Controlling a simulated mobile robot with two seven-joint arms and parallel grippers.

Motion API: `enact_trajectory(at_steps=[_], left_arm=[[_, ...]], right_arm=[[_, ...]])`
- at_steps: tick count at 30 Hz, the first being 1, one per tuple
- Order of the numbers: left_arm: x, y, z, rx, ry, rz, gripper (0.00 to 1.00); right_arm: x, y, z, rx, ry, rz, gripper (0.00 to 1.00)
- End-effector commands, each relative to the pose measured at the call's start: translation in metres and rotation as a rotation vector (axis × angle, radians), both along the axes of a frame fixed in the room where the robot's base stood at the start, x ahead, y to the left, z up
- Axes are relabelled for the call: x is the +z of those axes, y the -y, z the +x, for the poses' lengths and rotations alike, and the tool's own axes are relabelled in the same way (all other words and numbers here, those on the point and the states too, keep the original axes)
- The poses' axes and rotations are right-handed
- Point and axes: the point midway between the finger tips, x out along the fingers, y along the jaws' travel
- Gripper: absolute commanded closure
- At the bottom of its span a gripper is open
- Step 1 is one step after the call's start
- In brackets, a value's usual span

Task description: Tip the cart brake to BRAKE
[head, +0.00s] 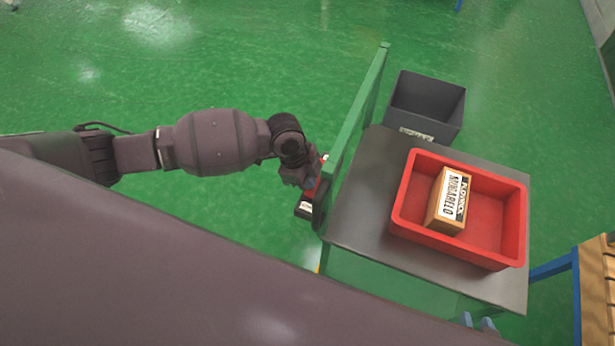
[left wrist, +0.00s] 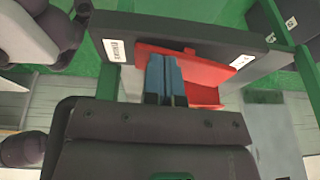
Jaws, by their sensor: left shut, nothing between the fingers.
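The cart (head: 362,205) has a grey top and a green end frame. On the frame's left side is the brake unit (head: 305,209), a dark housing with a red rocker. In the left wrist view the red rocker (left wrist: 207,94) sits in the dark housing (left wrist: 188,29), with a white label at each end; the label text is too small to read surely. My left gripper (head: 312,186) is at the brake. Its blue fingers (left wrist: 165,78) are shut and empty, over the rocker's left part; I cannot tell whether they touch it.
A red crate (head: 408,205) holding a brown box (head: 446,200) stands on the cart. A dark grey bin (head: 430,105) stands beyond the cart's far edge. A wooden-slatted rack with blue legs (head: 592,280) is at the right. Green floor (head: 230,60) is clear behind my arm.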

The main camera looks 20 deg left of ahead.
Motion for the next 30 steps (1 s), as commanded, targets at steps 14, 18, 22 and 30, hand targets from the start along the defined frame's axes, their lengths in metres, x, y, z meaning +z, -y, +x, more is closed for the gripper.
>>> enact_trajectory(at_steps=[14, 18, 22, 30], left_arm=[[0.013, 0.0, 0.0, 0.0, 0.0, 0.001, 1.0], [0.016, 0.0, 0.0, 0.001, -0.001, 0.001, 1.0], [0.015, 0.0, 0.0, 0.0, -0.003, 0.001, 1.0], [0.015, 0.0, -0.001, 0.0, -0.003, 0.0, 1.0]], right_arm=[[0.019, -0.001, 0.012, 0.005, 0.035, -0.001, 0.68], [0.024, -0.001, 0.014, 0.007, 0.044, -0.002, 0.68], [0.024, -0.001, 0.015, 0.007, 0.045, -0.001, 0.68], [0.023, -0.001, 0.015, 0.007, 0.044, -0.001, 0.68]])
